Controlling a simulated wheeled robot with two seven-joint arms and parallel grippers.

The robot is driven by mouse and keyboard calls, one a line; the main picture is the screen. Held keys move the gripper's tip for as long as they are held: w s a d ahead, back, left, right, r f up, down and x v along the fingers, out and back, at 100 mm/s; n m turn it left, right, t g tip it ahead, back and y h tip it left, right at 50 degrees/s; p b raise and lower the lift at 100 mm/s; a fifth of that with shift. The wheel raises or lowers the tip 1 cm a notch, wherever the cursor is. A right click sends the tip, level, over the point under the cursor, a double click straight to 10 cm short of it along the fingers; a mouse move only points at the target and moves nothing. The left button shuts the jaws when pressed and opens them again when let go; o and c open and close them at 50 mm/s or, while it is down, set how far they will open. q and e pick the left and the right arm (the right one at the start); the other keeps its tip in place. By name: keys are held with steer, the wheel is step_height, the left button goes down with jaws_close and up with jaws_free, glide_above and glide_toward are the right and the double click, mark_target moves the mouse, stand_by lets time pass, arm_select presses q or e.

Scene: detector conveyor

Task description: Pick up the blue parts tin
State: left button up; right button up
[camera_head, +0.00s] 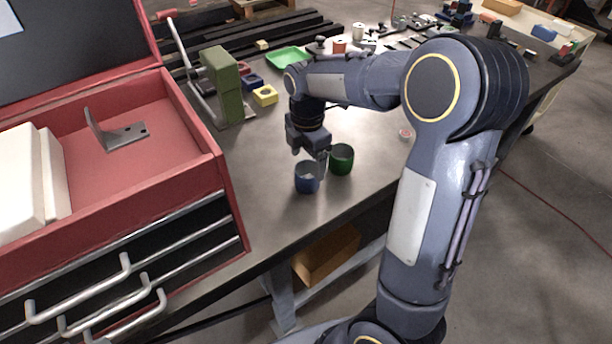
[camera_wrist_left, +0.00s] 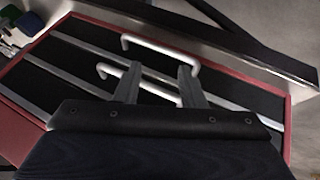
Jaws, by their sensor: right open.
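The blue parts tin (camera_head: 307,183) stands upright and open-topped on the workbench near its front edge, in the head view. My right gripper (camera_head: 311,155) is open and points down just above and behind the tin's rim. One finger reaches down between the blue tin and a green tin (camera_head: 342,160). I cannot tell whether it touches either one. My left gripper (camera_wrist_left: 158,84) shows in the left wrist view with its two fingers apart and nothing between them, in front of the drawer handles.
The red tool chest (camera_head: 228,190) stands left of the tins, with an angled metal bracket (camera_head: 120,135) in its open top. Bench right of the green tin is mostly clear.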

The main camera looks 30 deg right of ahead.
mark_target(308, 175)
step_height(308, 175, down, 6)
steer(key=shift+f+p, duration=0.2)
steer(key=shift+p, duration=0.35)
steer(key=shift+c, duration=0.2)
steer(key=c, duration=1.1)
steer(key=shift+o, duration=0.2)
steer(key=shift+r, duration=0.1)
